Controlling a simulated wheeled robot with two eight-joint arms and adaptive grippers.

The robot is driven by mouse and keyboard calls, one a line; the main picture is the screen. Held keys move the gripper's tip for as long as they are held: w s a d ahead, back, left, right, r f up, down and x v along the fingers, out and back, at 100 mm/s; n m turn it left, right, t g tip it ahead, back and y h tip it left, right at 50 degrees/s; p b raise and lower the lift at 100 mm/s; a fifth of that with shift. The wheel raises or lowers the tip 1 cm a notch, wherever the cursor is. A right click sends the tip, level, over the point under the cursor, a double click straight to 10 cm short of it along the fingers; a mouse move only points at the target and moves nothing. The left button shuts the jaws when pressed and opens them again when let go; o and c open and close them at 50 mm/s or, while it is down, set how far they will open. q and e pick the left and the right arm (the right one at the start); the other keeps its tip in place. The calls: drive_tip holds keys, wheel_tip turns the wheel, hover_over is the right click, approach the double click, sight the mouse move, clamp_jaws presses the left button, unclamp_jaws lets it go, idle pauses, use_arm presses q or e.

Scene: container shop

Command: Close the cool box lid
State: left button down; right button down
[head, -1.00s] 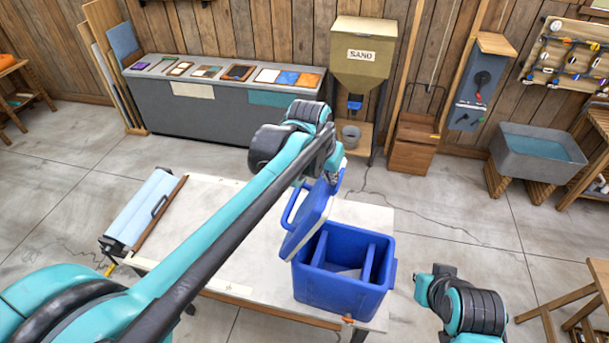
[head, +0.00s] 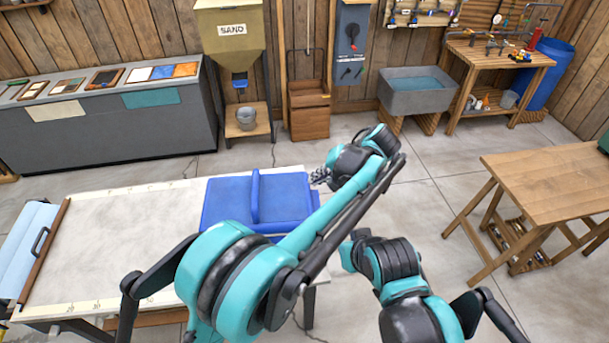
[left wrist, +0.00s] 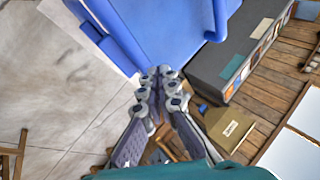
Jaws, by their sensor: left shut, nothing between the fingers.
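The blue cool box (head: 265,238) stands on the right end of the pale worktable. Its blue lid (head: 225,200) lies across the top, with a raised blue bar over its middle; the opening no longer shows. My arm hides part of the front, so I cannot tell whether the lid is fully seated. My left gripper (head: 319,177) is shut and empty at the lid's right edge. In the left wrist view its fingertips (left wrist: 158,74) are together beside the blue lid (left wrist: 165,30); contact is unclear. My right gripper is out of view.
The pale worktable (head: 110,240) has bare room left of the box. A wooden table (head: 550,170) stands right, with open floor between. A sand hopper (head: 232,55) stands behind.

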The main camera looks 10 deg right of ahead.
use_arm(q)
wheel_tip(320, 180, down, 11)
drive_tip(key=d+b, duration=0.2)
drive_tip(key=b, duration=0.2)
drive_tip(key=shift+s+d+r+b, duration=0.15)
drive_tip(key=shift+r+b, duration=0.05)
drive_tip(key=shift+b, duration=0.1)
drive_tip(key=shift+r, duration=0.1)
